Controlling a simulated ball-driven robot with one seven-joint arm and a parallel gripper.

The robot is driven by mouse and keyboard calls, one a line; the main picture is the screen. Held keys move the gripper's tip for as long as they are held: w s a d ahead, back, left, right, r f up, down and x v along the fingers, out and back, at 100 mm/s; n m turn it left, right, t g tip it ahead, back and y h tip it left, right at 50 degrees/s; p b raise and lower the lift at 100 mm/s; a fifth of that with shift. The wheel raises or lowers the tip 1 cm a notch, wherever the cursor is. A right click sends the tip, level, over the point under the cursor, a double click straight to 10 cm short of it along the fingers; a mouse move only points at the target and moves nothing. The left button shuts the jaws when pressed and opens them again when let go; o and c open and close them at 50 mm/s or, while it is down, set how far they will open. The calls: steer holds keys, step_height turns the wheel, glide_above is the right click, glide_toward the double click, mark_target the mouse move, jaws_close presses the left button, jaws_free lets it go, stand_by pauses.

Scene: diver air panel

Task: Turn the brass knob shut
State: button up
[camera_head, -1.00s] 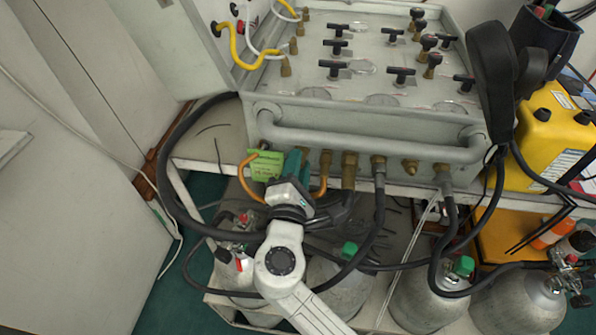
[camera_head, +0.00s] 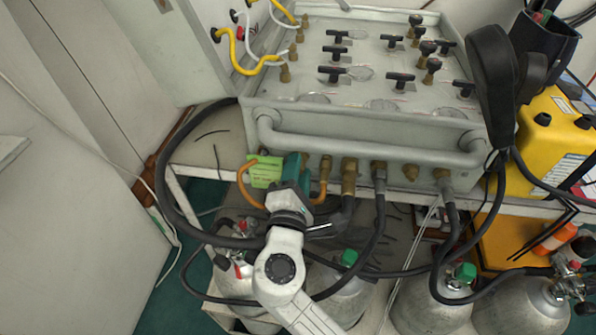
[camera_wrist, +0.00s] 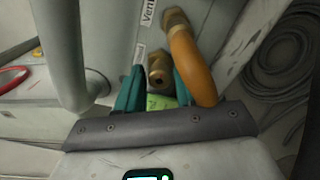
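A small brass knob (camera_wrist: 159,72) with a dark centre shows in the wrist view, on the grey panel box beside a "Vent" label. My gripper (camera_wrist: 157,84) has teal fingers set apart, one on each side of the knob near its base of view. I cannot tell whether the fingers touch it. In the head view my gripper (camera_head: 293,168) is at the lower front left of the panel box (camera_head: 370,125), under its handle bar. The knob is hidden there by my gripper.
An orange hose elbow (camera_wrist: 192,62) is close by the right finger in the wrist view. A grey handle bar (camera_wrist: 62,50) is at left. A green tag (camera_head: 265,171), several brass fittings (camera_head: 349,176) and black hoses (camera_head: 380,220) crowd the front. Gas cylinders (camera_head: 430,300) stand below.

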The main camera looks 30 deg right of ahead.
steer(key=v, duration=1)
steer(key=shift+s+a+b, duration=0.25)
steer(key=shift+s+b, duration=0.1)
